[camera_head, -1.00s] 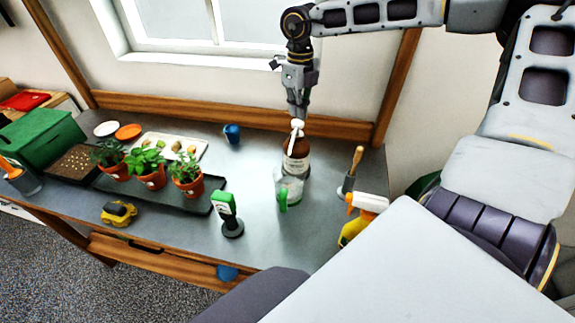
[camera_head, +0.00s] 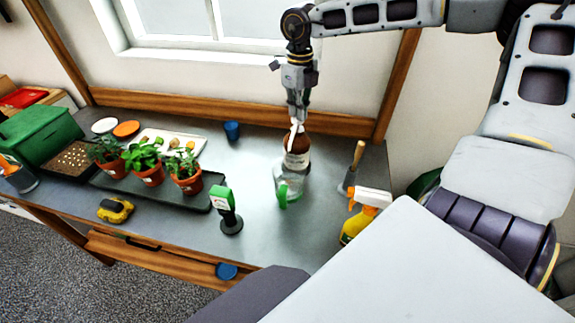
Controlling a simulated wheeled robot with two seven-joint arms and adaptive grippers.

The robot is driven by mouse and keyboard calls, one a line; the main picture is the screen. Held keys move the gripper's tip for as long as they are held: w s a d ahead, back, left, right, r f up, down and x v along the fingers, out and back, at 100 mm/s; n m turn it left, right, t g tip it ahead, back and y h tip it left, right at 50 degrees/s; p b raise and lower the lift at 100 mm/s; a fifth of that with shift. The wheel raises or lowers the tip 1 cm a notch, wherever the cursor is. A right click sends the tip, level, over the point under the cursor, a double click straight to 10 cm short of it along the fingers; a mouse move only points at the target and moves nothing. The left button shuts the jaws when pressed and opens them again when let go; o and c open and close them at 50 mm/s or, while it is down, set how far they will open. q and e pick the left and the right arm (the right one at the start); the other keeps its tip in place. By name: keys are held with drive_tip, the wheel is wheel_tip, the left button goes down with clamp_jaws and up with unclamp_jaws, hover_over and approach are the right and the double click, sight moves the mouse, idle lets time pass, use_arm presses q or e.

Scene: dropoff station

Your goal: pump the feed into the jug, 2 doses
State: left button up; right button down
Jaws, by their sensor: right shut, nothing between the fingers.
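A brown pump bottle (camera_head: 297,157) with a pale label and a white pump head (camera_head: 296,133) stands upright on the bench. The clear jug (camera_head: 288,185) with a green handle stands in front of it, close under the pump's spout side. My right gripper (camera_head: 297,119) points down, shut, with its fingertips at the top of the pump head. I cannot tell whether they touch it. Any liquid in the jug is too small to make out. My left gripper is not in view.
A green-topped meter (camera_head: 225,207), a yellow spray bottle (camera_head: 362,215) and a wooden-handled tool (camera_head: 352,167) stand around the jug. Potted plants (camera_head: 148,167) sit on a black tray at left. A blue cup (camera_head: 232,131) stands behind. Bench between the meter and jug is clear.

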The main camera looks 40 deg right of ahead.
drive_tip(key=shift+f+b, duration=0.6)
drive_tip(key=shift+f, duration=0.25)
drive_tip(key=shift+r, duration=0.15)
drive_tip(key=shift+r+p, duration=0.85)
drive_tip(key=shift+r, duration=0.95)
drive_tip(key=shift+r, duration=0.1)
wheel_tip(320, 180, up, 6)
drive_tip(key=p, duration=0.3)
idle(0.5)
drive_tip(key=shift+s+f, duration=0.15)
drive_tip(key=shift+f, duration=0.05)
idle(0.5)
